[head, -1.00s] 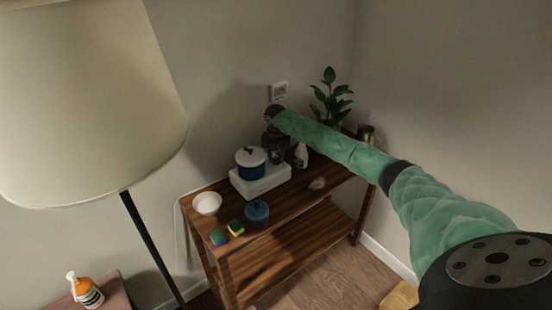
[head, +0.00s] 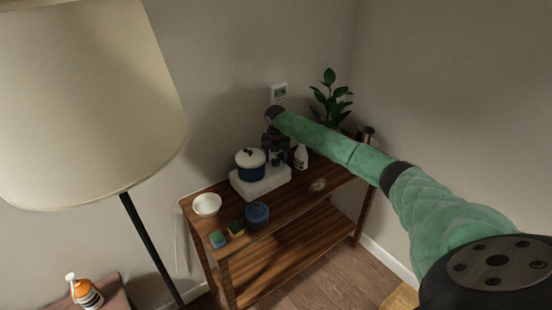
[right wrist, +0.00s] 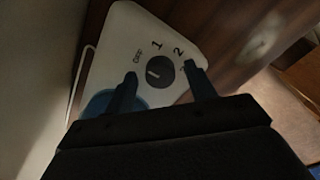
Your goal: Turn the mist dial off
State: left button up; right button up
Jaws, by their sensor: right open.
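The mist dial (right wrist: 160,72) is a dark round knob on a white panel (right wrist: 125,25) marked OFF, 1 and 2, in the right wrist view. A pale mark shows on the knob's left part. My right gripper (right wrist: 160,75) is open, with one finger on each side of the knob; I cannot tell whether they touch it. In the head view the white base (head: 262,187) carries a blue pot-shaped tank (head: 250,171) with a white lid. My right gripper (head: 275,152) is over its far right end, and the dial is not visible there. My left gripper is out of view.
The base stands on a wooden shelf unit (head: 290,211). A white bottle (head: 301,157), a plant (head: 330,95) and a metal mug (head: 365,134) are to the right. A white bowl (head: 206,204), sponges (head: 217,239) and a blue container (head: 257,213) are in front. A lamp (head: 85,100) stands left.

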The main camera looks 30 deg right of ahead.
aim_at(276, 160)
jog(key=shift+r, duration=0.2)
pick_arm(q)
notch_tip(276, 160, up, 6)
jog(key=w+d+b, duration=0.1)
jog(key=b, duration=0.1)
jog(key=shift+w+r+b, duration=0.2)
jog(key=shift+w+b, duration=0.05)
jog(key=shift+b, duration=0.1)
pick_arm(e)
jog(key=shift+r, duration=3.7)
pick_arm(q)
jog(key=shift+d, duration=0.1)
